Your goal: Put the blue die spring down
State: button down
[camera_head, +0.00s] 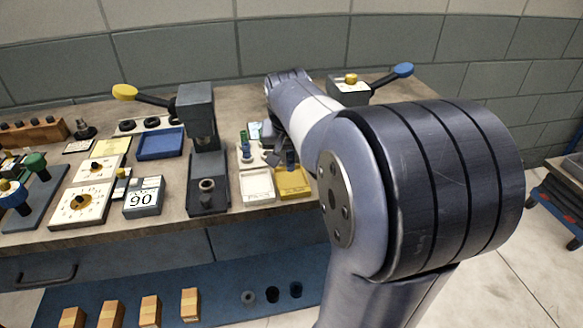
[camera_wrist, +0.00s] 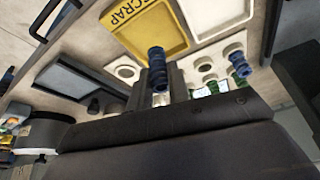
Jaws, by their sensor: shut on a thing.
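My gripper (camera_wrist: 160,90) is shut on a blue die spring (camera_wrist: 157,62), which stands up between the fingers in the wrist view. The held spring (camera_head: 290,158) also shows in the head view, just behind the yellow tray (camera_head: 293,190). In the wrist view that tray (camera_wrist: 124,20) is marked SCRAP and looks empty. The spring's end overlaps the tray's near edge in this view; I cannot tell its height above the bench. My arm hides part of the gripper in the head view.
A white tray (camera_head: 258,198) lies left of the yellow one. A dark press (camera_head: 207,145) stands to the left. A grey block marked 90 (camera_head: 144,197) and dial boards are farther left.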

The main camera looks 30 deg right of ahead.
aim_at(290, 163)
jog(key=shift+f, duration=1.7)
jog(key=shift+f+b, duration=0.2)
jog(key=shift+b, duration=0.15)
jog(key=c, duration=1.3)
grip_release()
jog(key=shift+r, duration=0.6)
jog(key=p+v, duration=0.2)
jog(key=v, duration=0.9)
jog(key=shift+s+r, duration=0.1)
jog(key=shift+r, duration=0.05)
